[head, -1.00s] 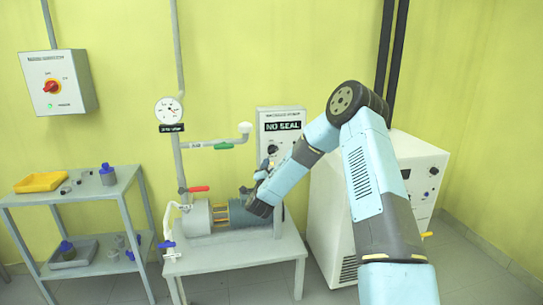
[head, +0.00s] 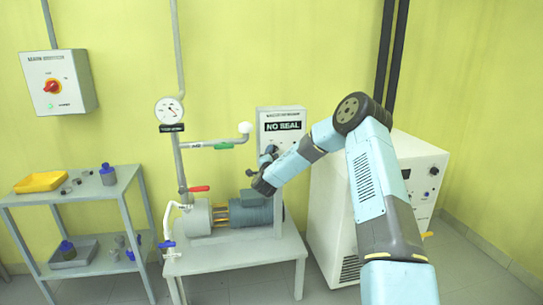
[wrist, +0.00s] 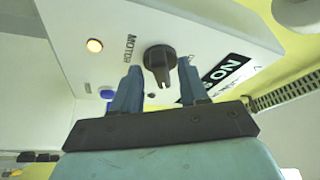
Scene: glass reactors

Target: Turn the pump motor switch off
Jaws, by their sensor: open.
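The motor switch is a black rotary knob (wrist: 158,62) on a light grey control box (wrist: 215,30), beside the lettering "MOTOR". My gripper (wrist: 160,72) is open and empty. In the wrist view its two fingers stand on either side of the knob; whether they touch it I cannot tell. In the head view my gripper (head: 268,155) is just below and left of the knob, which it partly hides.
A blue button (wrist: 106,94) sits near the left finger. The pump motor (head: 250,212) stands on a bench below. A white cabinet (head: 325,220) stands at right, behind my arm.

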